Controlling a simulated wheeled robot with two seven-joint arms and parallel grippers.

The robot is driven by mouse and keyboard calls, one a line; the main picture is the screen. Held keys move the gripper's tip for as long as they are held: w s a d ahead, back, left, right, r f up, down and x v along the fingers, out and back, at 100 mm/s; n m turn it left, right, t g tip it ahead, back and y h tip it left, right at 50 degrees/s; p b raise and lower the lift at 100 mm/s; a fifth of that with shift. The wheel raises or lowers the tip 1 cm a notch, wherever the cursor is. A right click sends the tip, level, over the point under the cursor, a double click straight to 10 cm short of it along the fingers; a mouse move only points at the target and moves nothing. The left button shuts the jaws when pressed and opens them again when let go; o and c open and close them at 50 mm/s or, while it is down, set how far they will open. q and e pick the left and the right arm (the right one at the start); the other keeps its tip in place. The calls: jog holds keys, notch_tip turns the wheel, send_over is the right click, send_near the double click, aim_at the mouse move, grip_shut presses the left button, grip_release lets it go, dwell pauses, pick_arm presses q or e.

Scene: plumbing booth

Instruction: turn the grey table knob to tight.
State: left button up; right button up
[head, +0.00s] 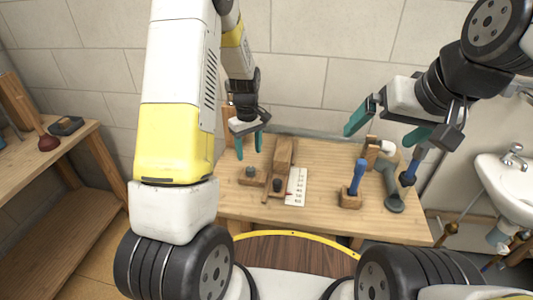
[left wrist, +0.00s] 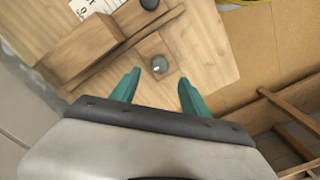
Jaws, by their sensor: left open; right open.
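The grey table knob (head: 250,171) sits on a small wooden block (head: 251,181) at the left part of the wooden table. In the left wrist view the knob (left wrist: 160,65) shows from above, between and ahead of my teal fingertips. My left gripper (head: 249,147) is open and empty, pointing down above the knob and apart from it. My right gripper (head: 388,127) is open and empty, raised over the right part of the table. I cannot read a tight mark beside the knob.
A dark knob (head: 277,185) on a wooden fixture (head: 284,155) and a white marked card (head: 296,187) stand right of the grey knob. A blue-handled tool (head: 357,178) stands in a wooden block. A grey pipe (head: 392,190) is further right. The table's front middle is clear.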

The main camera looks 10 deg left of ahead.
aim_at(250, 168)
pick_arm(q)
notch_tip(250, 168, down, 8)
jog(key=shift+r, duration=0.1)
dwell(0.4)
jog(key=shift+c, duration=0.2)
grip_shut()
